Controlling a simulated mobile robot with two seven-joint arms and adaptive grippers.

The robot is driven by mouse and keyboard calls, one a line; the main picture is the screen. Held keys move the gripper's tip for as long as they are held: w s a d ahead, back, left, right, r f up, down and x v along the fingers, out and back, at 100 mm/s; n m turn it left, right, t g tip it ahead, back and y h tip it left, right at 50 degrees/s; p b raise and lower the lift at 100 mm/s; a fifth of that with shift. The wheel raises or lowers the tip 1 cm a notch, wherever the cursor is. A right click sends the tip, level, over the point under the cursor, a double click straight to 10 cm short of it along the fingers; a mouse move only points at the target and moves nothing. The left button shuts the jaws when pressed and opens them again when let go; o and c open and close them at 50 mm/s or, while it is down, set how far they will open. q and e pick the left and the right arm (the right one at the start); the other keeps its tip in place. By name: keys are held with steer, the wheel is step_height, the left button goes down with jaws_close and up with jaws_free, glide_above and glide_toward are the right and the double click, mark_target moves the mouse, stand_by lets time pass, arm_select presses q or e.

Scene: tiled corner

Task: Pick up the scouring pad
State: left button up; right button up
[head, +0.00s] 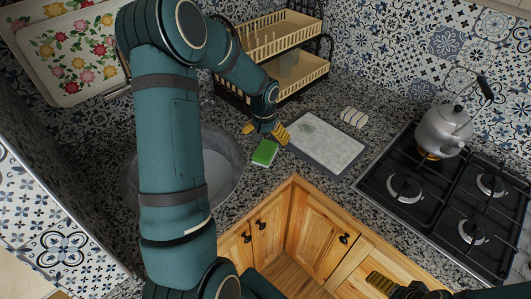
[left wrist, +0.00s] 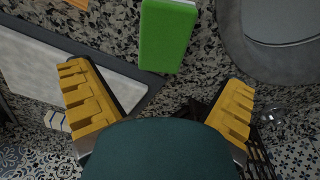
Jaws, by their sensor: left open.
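The scouring pad (head: 264,153), green on top with a pale layer at its side, lies on the speckled counter between the sink and the cutting board. In the left wrist view the pad (left wrist: 167,38) is at the top centre, beyond my fingertips. My left gripper (head: 266,131) is open and empty, its yellow fingers apart just behind the pad in the head view. In the left wrist view the open fingers (left wrist: 160,95) do not touch the pad. My right gripper (head: 382,284) shows only partly at the bottom edge.
A grey cutting board (head: 325,143) lies right of the pad and a round sink (head: 222,165) left of it. A dish rack (head: 270,40) stands behind. A small white item (head: 353,117), a kettle (head: 444,130) and a gas stove (head: 440,200) are to the right.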

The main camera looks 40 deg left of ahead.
mark_target(265, 149)
arm_select(q)
steer(key=f, duration=0.8)
steer(key=shift+w+a, duration=0.2)
steer(key=shift+a, duration=0.05)
steer(key=c, duration=1)
steer(key=shift+c, duration=0.5)
step_height(265, 149, up, 10)
steer(key=o, duration=0.4)
steer(key=shift+c, duration=0.2)
steer(key=c, duration=0.4)
